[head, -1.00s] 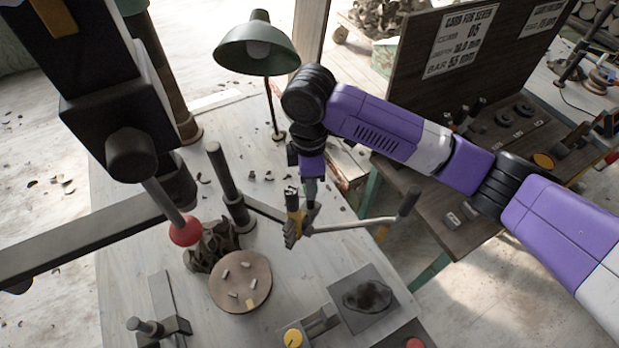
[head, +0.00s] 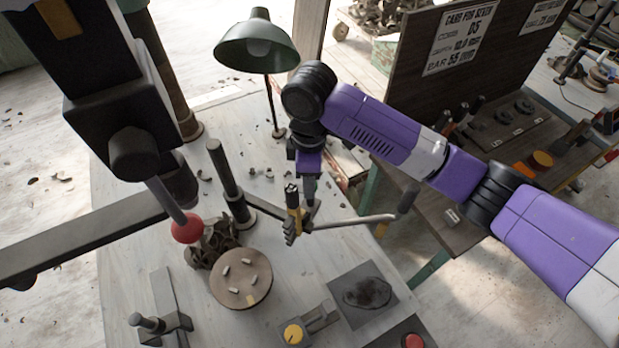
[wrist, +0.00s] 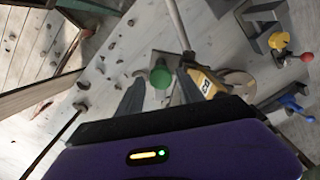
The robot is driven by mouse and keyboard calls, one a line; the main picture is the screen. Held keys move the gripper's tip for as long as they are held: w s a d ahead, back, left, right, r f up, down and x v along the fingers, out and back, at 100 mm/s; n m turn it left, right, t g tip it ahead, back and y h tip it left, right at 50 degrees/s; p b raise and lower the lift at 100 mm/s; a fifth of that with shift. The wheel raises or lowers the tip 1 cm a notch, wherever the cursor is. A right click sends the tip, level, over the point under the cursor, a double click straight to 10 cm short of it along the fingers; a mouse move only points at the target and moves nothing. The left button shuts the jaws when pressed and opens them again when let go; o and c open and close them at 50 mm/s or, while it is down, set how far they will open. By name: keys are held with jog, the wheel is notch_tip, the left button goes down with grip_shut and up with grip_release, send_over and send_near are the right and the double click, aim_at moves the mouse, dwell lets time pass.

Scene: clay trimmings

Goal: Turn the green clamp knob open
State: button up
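The green clamp knob (wrist: 160,76) shows in the wrist view as a round green cap on a dark mount. My gripper (wrist: 160,80) is open, with one dark finger on each side of the knob and small gaps visible between. I cannot tell how deep the knob sits between the fingertips. In the head view my gripper (head: 309,188) points down over the bench, and the knob is hidden there. A yellow numbered tag (wrist: 207,82) is just right of the right finger; its yellow part also shows in the head view (head: 293,220).
A metal rod with a dark grip (head: 408,197) reaches right from the clamp area. A dark post (head: 230,180) and a round disc (head: 240,279) stand left. A green lamp (head: 257,45) is behind. A red-balled lever (head: 187,229) is further left. The front bench holds a yellow dial (head: 293,334).

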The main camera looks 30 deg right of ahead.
jog(key=shift+o, duration=0.3)
jog(key=shift+r+b, duration=0.5)
jog(key=shift+r, duration=3.35)
